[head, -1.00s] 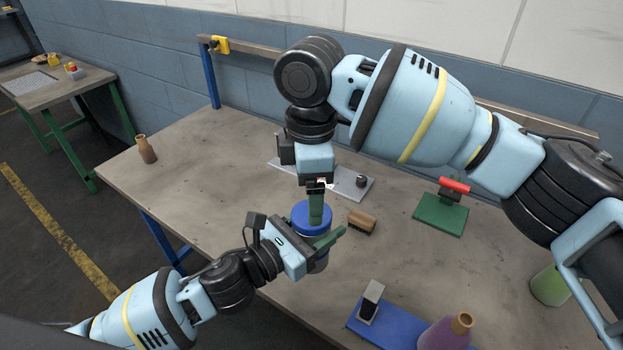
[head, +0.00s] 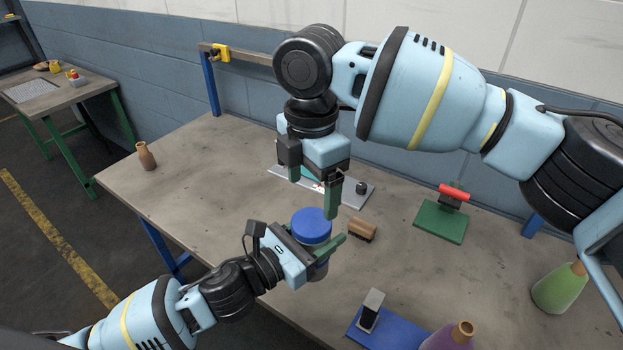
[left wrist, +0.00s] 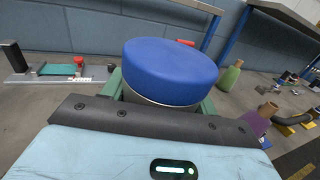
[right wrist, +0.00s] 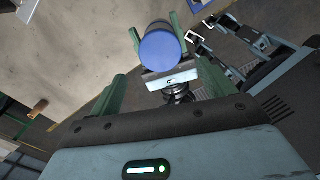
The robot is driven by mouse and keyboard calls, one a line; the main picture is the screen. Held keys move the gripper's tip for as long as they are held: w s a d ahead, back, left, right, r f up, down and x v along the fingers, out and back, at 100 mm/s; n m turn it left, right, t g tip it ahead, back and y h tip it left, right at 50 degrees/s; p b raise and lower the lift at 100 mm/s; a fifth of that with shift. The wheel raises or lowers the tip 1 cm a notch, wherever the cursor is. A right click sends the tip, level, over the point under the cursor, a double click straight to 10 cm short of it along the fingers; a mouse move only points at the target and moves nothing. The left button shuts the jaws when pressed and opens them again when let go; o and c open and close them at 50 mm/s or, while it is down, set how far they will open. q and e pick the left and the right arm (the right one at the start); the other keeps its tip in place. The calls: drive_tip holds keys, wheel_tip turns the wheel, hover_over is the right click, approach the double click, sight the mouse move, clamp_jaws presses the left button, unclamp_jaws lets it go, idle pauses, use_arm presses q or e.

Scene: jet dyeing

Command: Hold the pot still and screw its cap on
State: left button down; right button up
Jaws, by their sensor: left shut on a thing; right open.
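The pot (head: 318,272) is a grey cylinder, mostly hidden by my left gripper in the head view. My left gripper (head: 325,252) is shut around its body. The blue cap (head: 311,225) sits on top of the pot; in the left wrist view the cap (left wrist: 170,68) looks level, with a strip of pot (left wrist: 160,98) below it. I cannot tell how tightly it is screwed. My right gripper (head: 313,197) is open above the cap, pointing down, its green fingers spread and empty. The right wrist view shows the cap (right wrist: 160,50) beyond these fingers, clear of them.
A wooden brush (head: 362,230) lies right of the pot. A grey plate (head: 350,192) lies behind it. A green stand with a red handle (head: 440,222), a blue base (head: 352,330), purple bottle (head: 450,338) and green bottle (head: 560,290) are to the right. The table's left is mostly clear.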

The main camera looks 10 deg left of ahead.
sight(311, 221)
wheel_tip(311, 221, down, 7)
drive_tip(key=shift+f, duration=0.2)
idle(0.3)
drive_tip(key=c, duration=1)
drive_tip(key=shift+m, duration=0.9)
drive_tip(key=o, duration=1.2)
drive_tip(key=shift+c, duration=0.2)
wheel_tip(311, 221, up, 12)
